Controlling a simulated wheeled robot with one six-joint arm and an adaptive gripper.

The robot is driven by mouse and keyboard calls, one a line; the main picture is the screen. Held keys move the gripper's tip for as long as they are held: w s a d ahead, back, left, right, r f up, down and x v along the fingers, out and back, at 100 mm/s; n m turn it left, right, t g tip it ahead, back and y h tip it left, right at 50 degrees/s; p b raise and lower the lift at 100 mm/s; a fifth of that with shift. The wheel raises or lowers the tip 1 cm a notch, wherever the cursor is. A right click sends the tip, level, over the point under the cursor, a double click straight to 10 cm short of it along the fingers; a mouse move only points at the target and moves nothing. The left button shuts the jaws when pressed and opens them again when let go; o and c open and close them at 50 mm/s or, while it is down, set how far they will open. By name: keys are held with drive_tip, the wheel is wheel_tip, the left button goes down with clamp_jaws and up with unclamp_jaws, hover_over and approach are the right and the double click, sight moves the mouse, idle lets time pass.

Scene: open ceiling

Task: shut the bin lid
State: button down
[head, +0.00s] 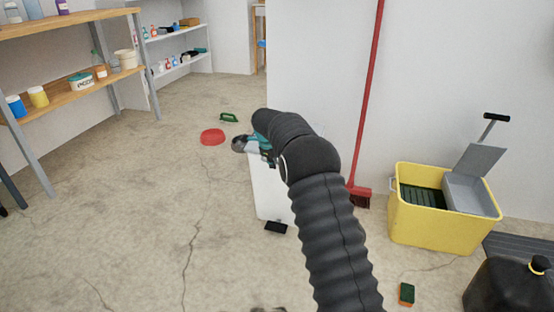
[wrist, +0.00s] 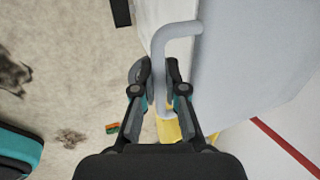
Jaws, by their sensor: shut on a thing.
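The white bin (head: 270,188) stands on the floor in the middle of the head view, partly hidden behind my arm, with a black pedal (head: 276,227) at its foot. In the wrist view a strip of its white body (wrist: 151,12) shows at the top, beside the large pale grey lid (wrist: 255,50). A bent grey handle (wrist: 178,31) comes off the lid and runs down between my fingers. My gripper (wrist: 158,75) is shut on this handle. In the head view my gripper (head: 249,147) is at the bin's top left. The lid's angle is hard to tell.
A red bowl (head: 212,137) and a green brush (head: 229,118) lie on the floor beyond. A red broom (head: 360,192) leans on the wall. A yellow mop bucket (head: 430,232), a sponge (head: 406,294) and a black can (head: 508,290) are right. The left floor is clear.

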drive_tip(key=shift+s+f, duration=0.2)
drive_tip(key=shift+f, duration=0.45)
drive_tip(key=c, duration=1.2)
unclamp_jaws()
drive_tip(key=shift+f, duration=0.1)
drive_tip(key=shift+w+r, duration=0.1)
drive_tip(key=shift+r, duration=0.4)
drive_tip(key=v, duration=1.1)
drive_tip(key=shift+r, duration=0.2)
drive_tip(key=shift+a, duration=0.1)
drive_tip(key=s+a+r+b, duration=0.1)
drive_tip(key=s+a, duration=0.4)
drive_tip(key=s, duration=0.8)
drive_tip(key=shift+a+r, duration=0.15)
drive_tip(key=shift+r, duration=0.15)
